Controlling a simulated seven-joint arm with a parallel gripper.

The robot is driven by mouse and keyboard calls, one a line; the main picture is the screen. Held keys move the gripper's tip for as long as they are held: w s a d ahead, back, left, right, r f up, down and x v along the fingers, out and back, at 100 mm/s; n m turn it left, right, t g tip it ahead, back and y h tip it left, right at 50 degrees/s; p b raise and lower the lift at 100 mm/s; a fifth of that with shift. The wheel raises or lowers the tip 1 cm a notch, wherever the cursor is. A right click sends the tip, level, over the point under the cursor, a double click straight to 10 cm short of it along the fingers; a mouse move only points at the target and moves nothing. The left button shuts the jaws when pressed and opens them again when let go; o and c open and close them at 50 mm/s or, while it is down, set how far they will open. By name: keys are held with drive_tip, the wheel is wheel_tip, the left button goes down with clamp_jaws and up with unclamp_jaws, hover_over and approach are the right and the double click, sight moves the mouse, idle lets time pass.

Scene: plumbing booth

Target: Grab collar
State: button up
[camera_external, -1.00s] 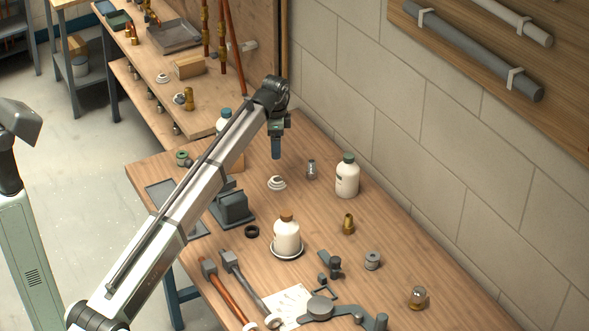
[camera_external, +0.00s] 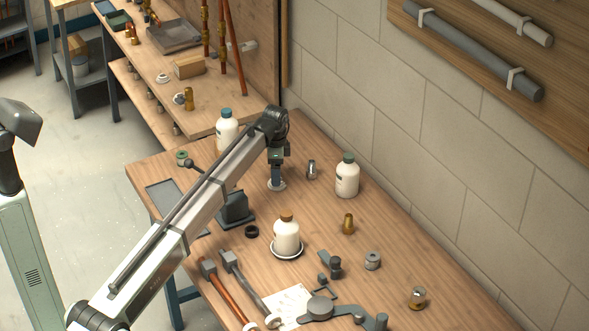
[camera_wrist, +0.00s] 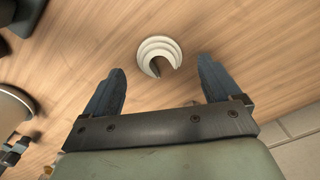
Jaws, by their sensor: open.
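The collar (camera_external: 270,186) is a small white stepped ring on the wooden bench. In the wrist view the collar (camera_wrist: 148,50) shows a dark slot or opening on its lower side. My gripper (camera_external: 277,184) points down over it and partly hides it in the external view. In the wrist view my gripper (camera_wrist: 161,68) is open and empty, one finger to the lower left of the collar and one to its right. The collar lies a little beyond the fingertips, between their lines. Their exact height above the bench cannot be told.
A white bottle with a green cap (camera_external: 347,176) and a metal fitting (camera_external: 311,170) stand to the right. A dark grey block (camera_external: 235,210) sits to the left. A brown-capped bottle (camera_external: 287,236) stands on a dish nearer the front. Bare bench surrounds the collar.

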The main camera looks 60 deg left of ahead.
wheel_tip(320, 180, down, 3)
drive_tip(key=shift+s+f, duration=0.1)
drive_tip(key=shift+f, duration=0.05)
drive_tip(key=c, duration=1.1)
